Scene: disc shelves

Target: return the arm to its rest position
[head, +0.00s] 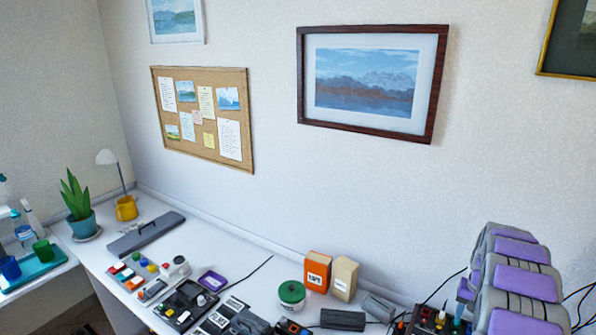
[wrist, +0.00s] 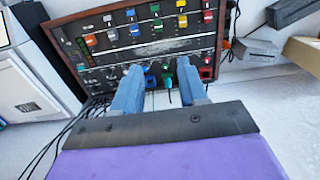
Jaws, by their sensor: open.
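My gripper (wrist: 158,68) shows in the wrist view with its two blue fingers apart and nothing held between them. The fingers point at a dark control panel (wrist: 85,46) with several coloured switches and knobs. A blue knob and a green plug on the panel show in the gap between the fingers. I cannot tell how far the fingertips are from the panel. In the head view my purple and grey arm fills the lower right, over the right part of the desk.
A white desk (head: 210,246) runs along the wall. It bears an orange box (head: 317,271), a beige box (head: 344,278), a green-lidded container (head: 292,293), a purple tray (head: 212,281) and several small devices. Black cables (wrist: 62,130) lie near the panel. The wall above my arm is clear up to the framed picture (head: 370,82).

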